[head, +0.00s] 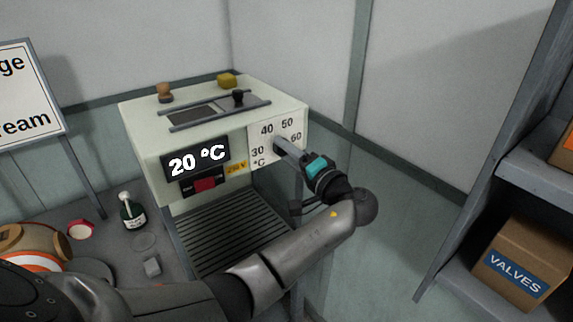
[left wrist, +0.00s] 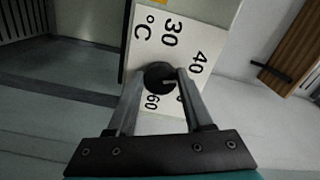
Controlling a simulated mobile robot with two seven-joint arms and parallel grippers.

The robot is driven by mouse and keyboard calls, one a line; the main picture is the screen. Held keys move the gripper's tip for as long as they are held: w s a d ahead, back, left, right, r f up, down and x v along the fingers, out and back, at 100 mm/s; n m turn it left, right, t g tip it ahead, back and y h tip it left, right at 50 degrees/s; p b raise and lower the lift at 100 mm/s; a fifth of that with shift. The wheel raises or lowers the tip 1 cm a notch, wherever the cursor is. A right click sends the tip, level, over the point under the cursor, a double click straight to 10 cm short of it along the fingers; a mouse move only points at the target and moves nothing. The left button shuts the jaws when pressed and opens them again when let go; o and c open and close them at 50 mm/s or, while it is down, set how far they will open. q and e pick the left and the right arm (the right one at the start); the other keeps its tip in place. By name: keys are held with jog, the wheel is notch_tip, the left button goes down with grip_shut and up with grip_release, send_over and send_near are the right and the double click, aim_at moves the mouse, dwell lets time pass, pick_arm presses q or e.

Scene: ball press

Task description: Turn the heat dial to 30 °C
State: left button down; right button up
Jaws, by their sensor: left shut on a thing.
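The heat dial is a round black knob (left wrist: 157,74) on a white scale plate (head: 258,134) marked 30, 40, 50, 60 and °C. The plate sits on the front right of a cream press (head: 150,143), whose black display (head: 196,159) reads 20 °C. My left gripper (head: 281,146) is at the dial, its two fingers shut on the knob from both sides in the left wrist view (left wrist: 161,76). A small light mark shows on the knob's right part there; its exact reading is unclear. In the head view the fingers mostly hide the knob. My right gripper is out of view.
A red switch (head: 205,184) and a yellow label (head: 236,168) sit below the display. A slatted tray (head: 225,232) lies beneath. A shelf with a VALVES box (head: 527,262) is at right.

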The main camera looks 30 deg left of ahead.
pick_arm(q)
jog(key=n+b, duration=0.3)
jog(key=b, duration=0.2)
jog(key=n+b, duration=0.4)
jog(key=b, duration=0.1)
jog(key=f+n+b, duration=0.1)
jog(key=n+b, duration=0.2)
jog(key=b, duration=0.2)
jog(key=shift+w+d+b, duration=0.1)
jog(key=shift+w+b, duration=0.05)
jog(key=shift+b, duration=0.25)
jog(key=shift+r+n+b, duration=0.1)
jog(key=shift+n+b, duration=0.6)
jog(key=shift+r+n+b, duration=0.2)
jog(key=shift+n+b, duration=0.4)
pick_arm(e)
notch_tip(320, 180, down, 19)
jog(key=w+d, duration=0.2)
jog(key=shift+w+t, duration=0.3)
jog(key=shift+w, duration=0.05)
pick_arm(q)
jog(key=c, duration=0.7)
grip_release()
jog(key=o, duration=0.4)
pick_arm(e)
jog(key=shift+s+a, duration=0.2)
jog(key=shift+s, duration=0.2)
